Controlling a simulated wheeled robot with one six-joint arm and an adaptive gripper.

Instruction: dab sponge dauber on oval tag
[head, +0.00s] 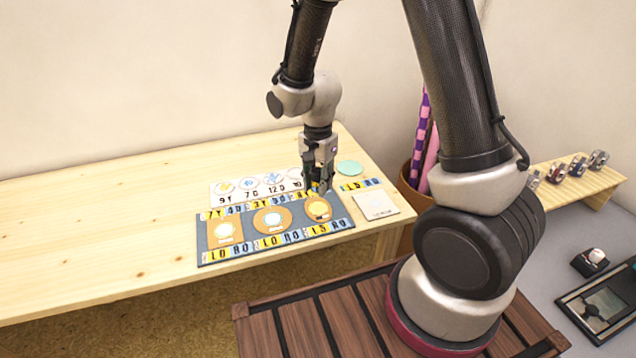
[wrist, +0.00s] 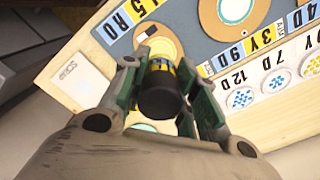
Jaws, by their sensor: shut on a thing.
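My gripper (head: 320,186) is over the right end of a dark grey mat (head: 247,246) on the wooden table. In the wrist view my gripper (wrist: 160,68) is shut on the sponge dauber (wrist: 160,98), a dark cylinder with a yellow band. The oval tag (head: 318,209) is at the mat's right end, just below and in front of the fingertips. In the wrist view the oval tag (wrist: 167,43) shows just beyond the dauber, which partly hides it. I cannot tell whether the dauber's tip touches the tag.
A round tag (head: 273,220) and a squarish tag (head: 225,232) lie left on the mat. A white card strip (head: 222,197) lies behind it. A white square (head: 377,207) and green disc (head: 350,167) lie to the right. The table's left side is clear.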

